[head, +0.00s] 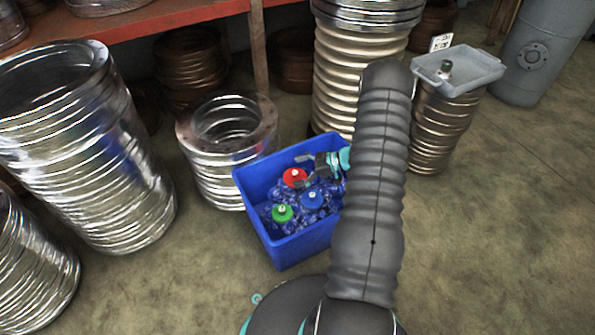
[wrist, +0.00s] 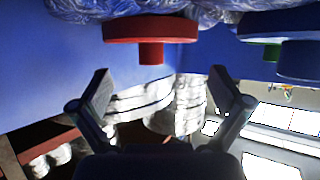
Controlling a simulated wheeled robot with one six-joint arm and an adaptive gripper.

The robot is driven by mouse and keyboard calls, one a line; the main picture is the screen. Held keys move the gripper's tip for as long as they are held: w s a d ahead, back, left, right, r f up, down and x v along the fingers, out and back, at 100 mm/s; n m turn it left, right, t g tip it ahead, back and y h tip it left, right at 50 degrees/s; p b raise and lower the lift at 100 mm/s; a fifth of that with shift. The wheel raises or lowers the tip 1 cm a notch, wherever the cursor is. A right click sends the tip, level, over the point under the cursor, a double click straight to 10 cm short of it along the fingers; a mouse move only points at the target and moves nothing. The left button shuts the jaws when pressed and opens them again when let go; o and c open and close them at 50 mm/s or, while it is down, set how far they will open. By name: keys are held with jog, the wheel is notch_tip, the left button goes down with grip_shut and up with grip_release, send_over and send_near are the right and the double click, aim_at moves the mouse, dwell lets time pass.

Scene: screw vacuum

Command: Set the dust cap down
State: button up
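My gripper (head: 306,170) is open and empty over the blue bin, beside a red dust cap (head: 294,178). In the wrist view the two fingers (wrist: 159,72) are spread wide, and the red cap (wrist: 150,28) with its short knob lies beyond the fingertips, apart from them. A green cap (head: 282,213) and a blue cap (head: 313,200) also lie in the bin, knobs up, on crumpled clear-blue wrapping. The wrist view shows these green (wrist: 272,52) and blue (wrist: 300,60) caps at its upper right. Which cap the task means cannot be told.
The blue bin (head: 290,248) stands on the floor. A pale tray (head: 480,70) holding a small dark green, white-topped item (head: 445,69) rests on a bellows at right. Metal bellows (head: 90,150) and a short flanged one (head: 222,180) stand left.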

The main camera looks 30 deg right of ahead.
jog(key=shift+f, duration=0.25)
